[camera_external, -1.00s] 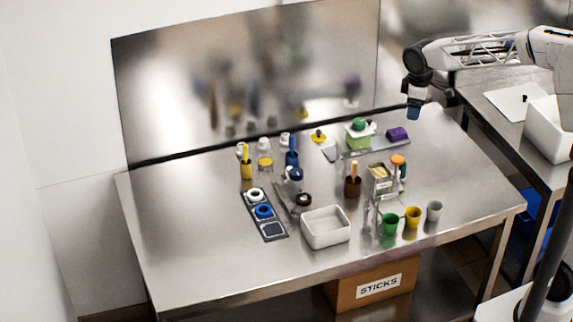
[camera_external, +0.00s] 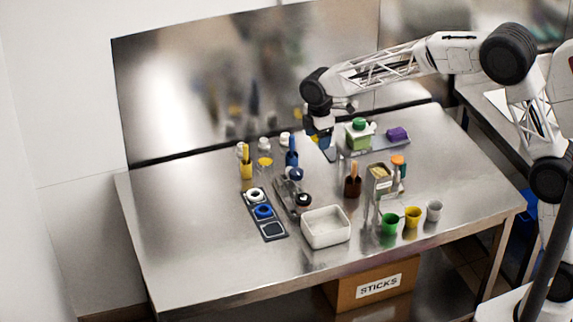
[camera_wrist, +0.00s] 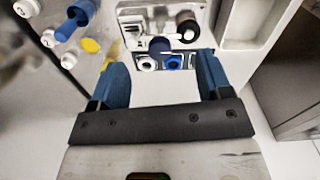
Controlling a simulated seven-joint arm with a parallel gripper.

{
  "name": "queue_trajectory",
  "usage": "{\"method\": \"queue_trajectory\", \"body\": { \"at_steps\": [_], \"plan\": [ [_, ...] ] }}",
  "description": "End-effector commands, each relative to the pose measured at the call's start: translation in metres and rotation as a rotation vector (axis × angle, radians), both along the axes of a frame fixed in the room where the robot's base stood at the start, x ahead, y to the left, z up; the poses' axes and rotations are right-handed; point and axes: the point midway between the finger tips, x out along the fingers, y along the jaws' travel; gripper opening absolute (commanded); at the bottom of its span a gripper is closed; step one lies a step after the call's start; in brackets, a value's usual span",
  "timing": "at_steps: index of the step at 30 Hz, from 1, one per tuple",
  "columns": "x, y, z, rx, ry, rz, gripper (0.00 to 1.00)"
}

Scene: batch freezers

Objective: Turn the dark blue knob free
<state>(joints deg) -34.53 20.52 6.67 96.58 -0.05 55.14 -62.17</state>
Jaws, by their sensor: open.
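The dark blue knob (camera_external: 295,174) sits on a grey metal device (camera_external: 284,194) in the middle of the table. In the wrist view the knob (camera_wrist: 159,45) shows on the device (camera_wrist: 134,18), ahead of and between my fingertips. My gripper (camera_wrist: 161,68) is open, with its two blue fingers apart and nothing between them. In the external view my gripper (camera_external: 324,146) hangs behind and to the right of the knob, apart from it. A second, black-topped knob (camera_external: 303,200) stands on the device's near end.
A dark tray (camera_external: 274,231) with a white and a blue ring lies left of the device. A white bin (camera_external: 326,238) stands in front. A blue-handled tool (camera_external: 292,152) stands behind the knob. A brown cup (camera_external: 352,186) is to the right. The left tabletop is clear.

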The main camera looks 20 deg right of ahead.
Motion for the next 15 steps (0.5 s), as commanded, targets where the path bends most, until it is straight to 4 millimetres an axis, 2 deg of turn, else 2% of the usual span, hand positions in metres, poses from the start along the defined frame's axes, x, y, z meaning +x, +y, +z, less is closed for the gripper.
{"method": "queue_trajectory", "body": {
  "at_steps": [1,6,10,15],
  "plan": [
    [0.001,0.015,-0.009,-0.003,0.004,0.029,0.72],
    [0.005,0.048,-0.029,-0.008,0.011,0.109,0.72],
    [0.006,0.061,-0.038,-0.011,0.015,0.142,0.72],
    [0.007,0.065,-0.040,-0.011,0.015,0.152,0.72]
  ]
}}
